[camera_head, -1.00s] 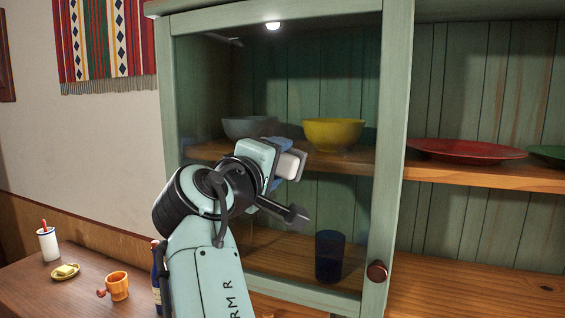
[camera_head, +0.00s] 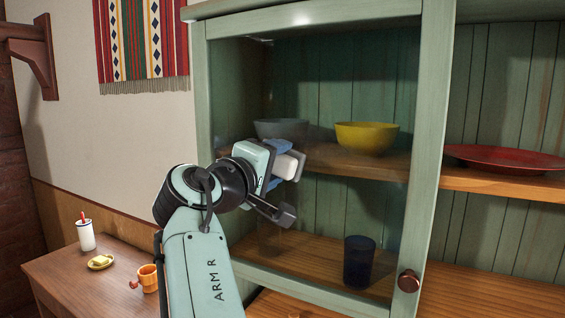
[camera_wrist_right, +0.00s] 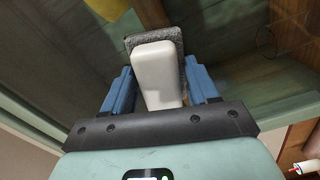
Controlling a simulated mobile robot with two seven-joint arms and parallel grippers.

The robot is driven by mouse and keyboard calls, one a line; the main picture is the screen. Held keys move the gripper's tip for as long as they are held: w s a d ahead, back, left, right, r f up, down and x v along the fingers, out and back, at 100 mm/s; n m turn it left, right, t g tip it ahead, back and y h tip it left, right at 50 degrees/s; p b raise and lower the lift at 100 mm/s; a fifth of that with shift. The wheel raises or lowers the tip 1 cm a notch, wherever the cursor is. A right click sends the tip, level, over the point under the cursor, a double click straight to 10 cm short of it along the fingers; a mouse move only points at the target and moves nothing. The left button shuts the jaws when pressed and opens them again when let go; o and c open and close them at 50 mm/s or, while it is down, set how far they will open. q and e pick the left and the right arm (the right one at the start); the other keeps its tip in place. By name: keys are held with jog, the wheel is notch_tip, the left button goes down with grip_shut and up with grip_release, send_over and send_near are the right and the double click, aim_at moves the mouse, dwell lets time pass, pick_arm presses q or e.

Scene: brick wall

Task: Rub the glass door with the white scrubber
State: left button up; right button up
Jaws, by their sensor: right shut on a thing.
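My right gripper (camera_head: 283,162) is shut on the white scrubber (camera_head: 289,166), in front of the left part of the glass door (camera_head: 335,205). In the right wrist view, the scrubber (camera_wrist_right: 157,75) sits between the blue fingers of the gripper (camera_wrist_right: 160,90), and its grey pad faces away from me toward the glass. I cannot tell whether the pad touches the glass. The door is framed in green wood and has a round brown knob (camera_head: 409,281) at lower right. My left gripper is not in view.
Behind the glass are a grey bowl (camera_head: 280,128), a yellow bowl (camera_head: 366,138) and a dark blue cup (camera_head: 359,262). A red plate (camera_head: 505,158) lies on the open shelf at right. A low table (camera_head: 70,272) at left holds a white cup (camera_head: 86,235), a yellow dish (camera_head: 101,262) and an orange mug (camera_head: 148,278).

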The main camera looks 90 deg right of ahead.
aim_at(335, 153)
jog(key=shift+s+r+p, duration=0.15)
jog(key=shift+r+p, duration=0.5)
jog(key=shift+r, duration=0.5)
jog(key=shift+s+a+f, duration=0.1)
jog(key=shift+a, duration=0.05)
jog(key=shift+s+a, duration=0.3)
jog(key=shift+s, duration=0.25)
jog(key=shift+s+a, duration=0.25)
jog(key=shift+s, duration=0.3)
jog(key=shift+s+a+b, duration=0.3)
jog(key=shift+s+a, duration=0.3)
jog(key=shift+s, duration=0.4)
jog(key=shift+s+a+b, duration=0.25)
jog(key=shift+s+a, duration=0.3)
jog(key=shift+s, duration=0.5)
jog(key=shift+s+a+b, duration=0.3)
jog(key=shift+s+a, duration=0.3)
jog(key=shift+s, duration=0.4)
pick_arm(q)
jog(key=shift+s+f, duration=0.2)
pick_arm(e)
jog(key=shift+w, duration=0.1)
